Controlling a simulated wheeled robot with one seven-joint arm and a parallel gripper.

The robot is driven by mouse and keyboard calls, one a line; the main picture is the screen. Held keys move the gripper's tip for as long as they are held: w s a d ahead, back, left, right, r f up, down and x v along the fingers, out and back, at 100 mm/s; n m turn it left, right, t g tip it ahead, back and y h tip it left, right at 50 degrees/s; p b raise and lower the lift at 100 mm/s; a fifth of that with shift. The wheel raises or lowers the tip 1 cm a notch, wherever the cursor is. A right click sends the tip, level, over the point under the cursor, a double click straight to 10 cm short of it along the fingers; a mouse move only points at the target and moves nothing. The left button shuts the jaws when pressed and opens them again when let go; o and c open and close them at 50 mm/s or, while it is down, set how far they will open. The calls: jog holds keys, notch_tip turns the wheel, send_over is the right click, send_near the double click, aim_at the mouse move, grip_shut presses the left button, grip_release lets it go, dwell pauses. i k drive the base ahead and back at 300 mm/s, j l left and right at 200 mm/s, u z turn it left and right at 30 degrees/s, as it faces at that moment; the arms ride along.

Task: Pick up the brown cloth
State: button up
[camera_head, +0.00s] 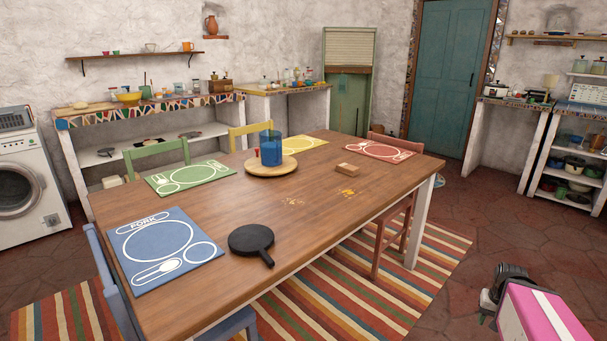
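A small light-brown block-shaped thing (348,171) lies on the wooden table (225,250), near the red placemat. It may be the brown cloth folded up, but it is too small to tell whether it is cloth. Nothing else in view looks like a brown cloth. My gripper (489,306) is at the lower right, above the floor, well away from the table and the brown thing. It is small and partly hidden by my pink arm, so its fingers cannot be read.
Blue (165,248), green (192,177), yellow (303,144) and red (380,151) placemats lie on the table. A black pan (251,241) and a round wooden board (258,167) with a blue container (271,148) stand there. Chairs surround the table. The floor at right is clear.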

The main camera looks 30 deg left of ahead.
aim_at(344, 168)
jog(key=u, duration=1.2)
